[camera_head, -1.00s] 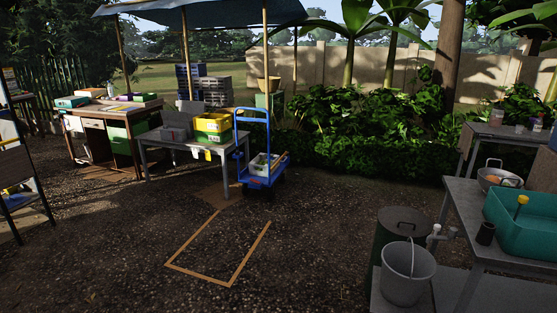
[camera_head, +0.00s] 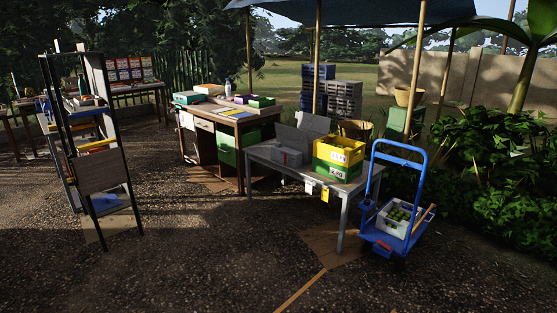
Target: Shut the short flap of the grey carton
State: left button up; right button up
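The grey carton (camera_head: 288,155) stands on the grey table (camera_head: 262,151), left of a yellow and green crate stack (camera_head: 338,157). A large grey flap (camera_head: 304,133) stands up at its back. The flaps are too small to tell apart, and I cannot tell which one is the short flap. Neither of my grippers is in view.
A blue trolley (camera_head: 418,198) with a white crate of green fruit stands at the table's right end. A wooden desk (camera_head: 238,150) is behind left, and a dark shelf rack (camera_head: 92,170) stands at left. Gravel ground in front is open.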

aim_at(301, 135)
jog(key=i+j+z, duration=0.1)
jog(key=i, duration=0.4)
jog(key=i+j, duration=0.15)
jog(key=i, duration=0.35)
jog(key=i+j+z, duration=0.15)
jog(key=i, duration=0.3)
jog(key=i+j+z, duration=0.1)
jog(key=i, duration=0.4)
jog(key=i+j, duration=0.3)
jog(key=i, duration=0.2)
jog(key=i+j+z, duration=0.3)
jog(key=i, duration=0.25)
jog(key=i+j+z, duration=0.3)
jog(key=i+j, duration=0.1)
jog(key=i, duration=0.1)
